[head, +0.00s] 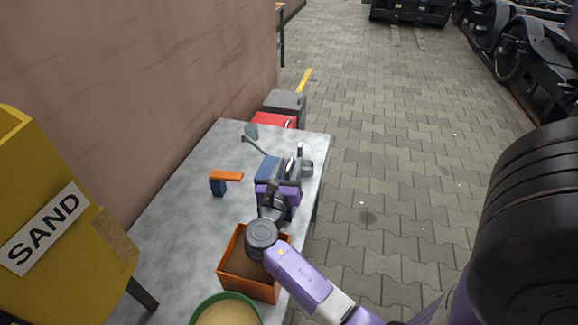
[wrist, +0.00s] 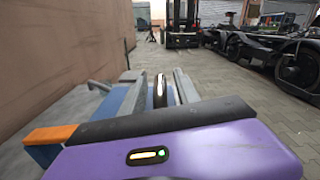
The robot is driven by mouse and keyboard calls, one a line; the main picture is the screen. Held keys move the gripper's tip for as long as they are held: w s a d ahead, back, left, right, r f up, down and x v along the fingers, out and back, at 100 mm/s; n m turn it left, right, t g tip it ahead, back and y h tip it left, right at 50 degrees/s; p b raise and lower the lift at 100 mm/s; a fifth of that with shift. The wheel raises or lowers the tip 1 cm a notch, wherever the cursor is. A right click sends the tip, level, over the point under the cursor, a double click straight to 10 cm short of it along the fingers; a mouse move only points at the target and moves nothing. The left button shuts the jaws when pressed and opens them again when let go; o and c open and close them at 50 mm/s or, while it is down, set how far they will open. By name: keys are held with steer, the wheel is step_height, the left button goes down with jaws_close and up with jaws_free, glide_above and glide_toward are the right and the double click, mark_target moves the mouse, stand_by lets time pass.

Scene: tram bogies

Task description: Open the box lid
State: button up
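A blue box (head: 267,170) stands on the grey table, partly hidden by my gripper and wrist. Its blue top (wrist: 111,103) shows in the wrist view, to the left of and between the fingers. My gripper (head: 291,165) is over the box, with its fingers pointing away from me. In the wrist view my gripper (wrist: 158,92) is open, its two grey fingers apart. A dark, shiny upright handle (wrist: 160,91) shows between the fingers, with a gap on each side. The lid's edge and hinge are hidden.
A small blue block with an orange top (head: 226,176) stands to the left. An open orange box (head: 262,289) and a green-rimmed bowl (head: 199,306) are at the near end. A grey tool (head: 253,140) lies behind. The yellow SAND bin (head: 60,200) stands left; paved floor is clear right.

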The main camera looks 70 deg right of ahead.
jaws_close()
steer(key=shift+s+f, duration=0.1)
steer(key=shift+s, duration=0.05)
stand_by(1.2)
